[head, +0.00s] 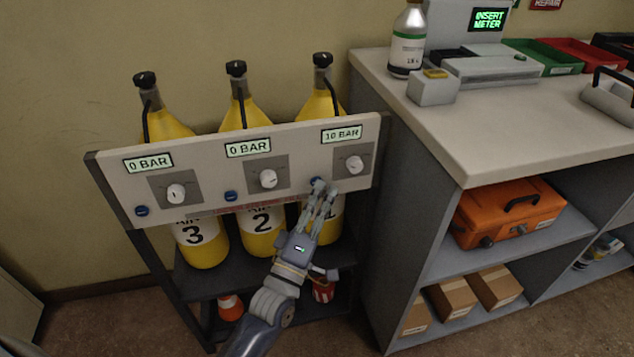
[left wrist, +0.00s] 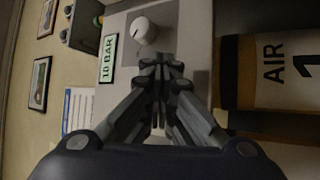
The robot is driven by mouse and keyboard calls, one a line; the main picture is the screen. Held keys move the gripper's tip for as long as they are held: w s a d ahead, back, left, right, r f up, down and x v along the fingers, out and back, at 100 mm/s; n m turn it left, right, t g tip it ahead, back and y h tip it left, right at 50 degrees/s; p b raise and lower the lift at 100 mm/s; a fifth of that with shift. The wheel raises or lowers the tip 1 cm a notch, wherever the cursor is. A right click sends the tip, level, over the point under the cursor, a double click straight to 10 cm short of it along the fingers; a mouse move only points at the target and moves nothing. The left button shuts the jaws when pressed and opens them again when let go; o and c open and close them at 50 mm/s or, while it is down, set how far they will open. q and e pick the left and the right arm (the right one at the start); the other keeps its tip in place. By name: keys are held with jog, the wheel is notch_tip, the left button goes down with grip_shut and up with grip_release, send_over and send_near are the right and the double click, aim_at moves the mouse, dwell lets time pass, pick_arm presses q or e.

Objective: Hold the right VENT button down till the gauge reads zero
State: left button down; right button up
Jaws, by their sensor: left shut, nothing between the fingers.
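The white panel (head: 215,172) carries three gauges. The left gauge (head: 148,163) and the middle gauge (head: 248,148) read 0 BAR. The right gauge (head: 341,134) reads 10 BAR, and it also shows in the left wrist view (left wrist: 108,58). The right blue button (head: 317,183) sits below and left of the right white knob (head: 354,164). My left gripper (head: 324,190) is shut and empty, its fingertips at this button and partly covering it. I cannot tell whether they press it. In the left wrist view the fingertips (left wrist: 165,68) hide the button.
Yellow bottles stand behind the panel, among them bottle 3 (head: 203,240) and bottle 2 (head: 262,228). Other blue buttons (head: 142,211) sit at the left and middle. A grey counter (head: 452,140) stands close on the right, with an orange case (head: 508,212) on its shelf.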

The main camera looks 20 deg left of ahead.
pick_arm(q)
jog(key=shift+s, duration=0.1)
dwell(0.7)
jog(key=shift+s+d+p, duration=0.35)
jog(key=shift+s+d, duration=0.1)
jog(key=shift+s, duration=0.1)
pick_arm(e)
jog(key=x, duration=0.2)
jog(key=shift+w+f, duration=0.15)
jog(key=shift+f, duration=0.2)
pick_arm(q)
jog(key=shift+s+d, duration=0.1)
jog(key=shift+s, duration=0.05)
pick_arm(e)
jog(key=shift+r, duration=0.1)
pick_arm(q)
jog(key=shift+s+d+p, duration=0.4)
jog(key=shift+s+d, duration=0.25)
jog(key=shift+s, duration=0.35)
jog(key=shift+s+d+p, duration=0.4)
jog(key=shift+s+d, duration=0.25)
jog(key=shift+s, duration=0.3)
pick_arm(e)
jog(key=shift+g, duration=0.3)
jog(key=shift+s+x, duration=0.2)
jog(key=shift+x, duration=0.75)
jog(key=shift+s+x, duration=0.2)
jog(key=shift+x, duration=0.75)
jog(key=shift+s+x, duration=0.2)
jog(key=shift+x, duration=0.75)
